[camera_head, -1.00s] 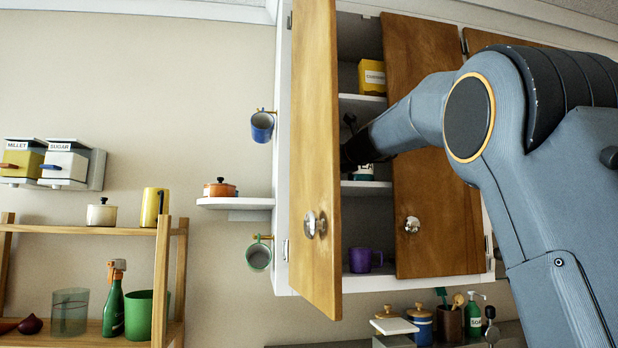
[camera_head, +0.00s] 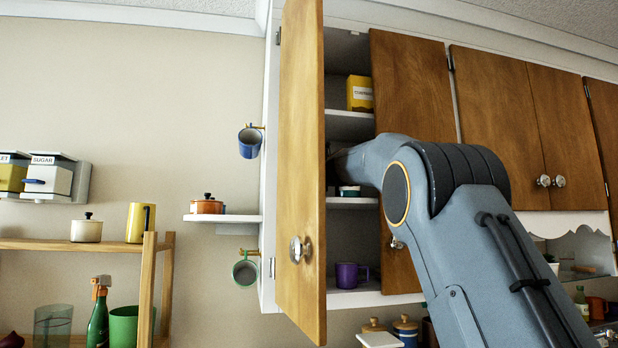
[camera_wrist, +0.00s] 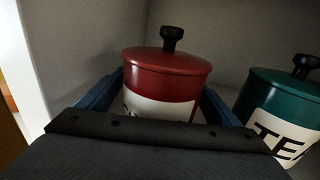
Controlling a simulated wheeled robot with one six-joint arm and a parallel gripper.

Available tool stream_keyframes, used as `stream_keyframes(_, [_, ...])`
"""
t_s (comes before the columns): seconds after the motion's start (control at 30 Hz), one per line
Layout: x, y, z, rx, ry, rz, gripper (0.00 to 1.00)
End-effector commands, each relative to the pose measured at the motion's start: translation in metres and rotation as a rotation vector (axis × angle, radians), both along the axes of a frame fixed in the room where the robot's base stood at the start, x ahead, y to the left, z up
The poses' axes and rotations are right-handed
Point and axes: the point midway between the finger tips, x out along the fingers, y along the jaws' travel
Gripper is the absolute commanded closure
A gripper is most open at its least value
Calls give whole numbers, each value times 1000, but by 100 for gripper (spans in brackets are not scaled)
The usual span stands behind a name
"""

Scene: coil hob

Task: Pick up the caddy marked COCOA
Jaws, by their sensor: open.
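A red caddy (camera_wrist: 165,72) with a black knob and a white label stands in the cabinet in the wrist view. Its label is mostly hidden behind my gripper, and I cannot read the word. My gripper (camera_wrist: 160,97) is open, with one blue finger on each side of the red caddy; whether they touch it I cannot tell. A teal caddy (camera_wrist: 277,105) with a label starting "TE" stands to the right, outside the right finger. In the head view my gripper is hidden inside the cabinet, behind the open door and my arm.
The open wooden door (camera_head: 301,170) stands left of my arm. A yellow box (camera_head: 360,93) is on the shelf above. A purple mug (camera_head: 347,275) is on the shelf below. The cabinet's side wall (camera_wrist: 62,50) is close left of the red caddy.

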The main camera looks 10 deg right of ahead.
Motion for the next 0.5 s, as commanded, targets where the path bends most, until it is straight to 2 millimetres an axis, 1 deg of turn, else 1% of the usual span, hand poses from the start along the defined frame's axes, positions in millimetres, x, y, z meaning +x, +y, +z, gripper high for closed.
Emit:
stream_keyframes(0.1, [4, 1, 0, 0, 0, 0, 14])
stream_keyframes(0.3, [4, 1, -1, 0, 0, 0, 14])
stream_keyframes(0.37, [4, 1, -1, 0, 0, 0, 23])
stream_keyframes(0.5, [4, 1, -1, 0, 0, 0, 46])
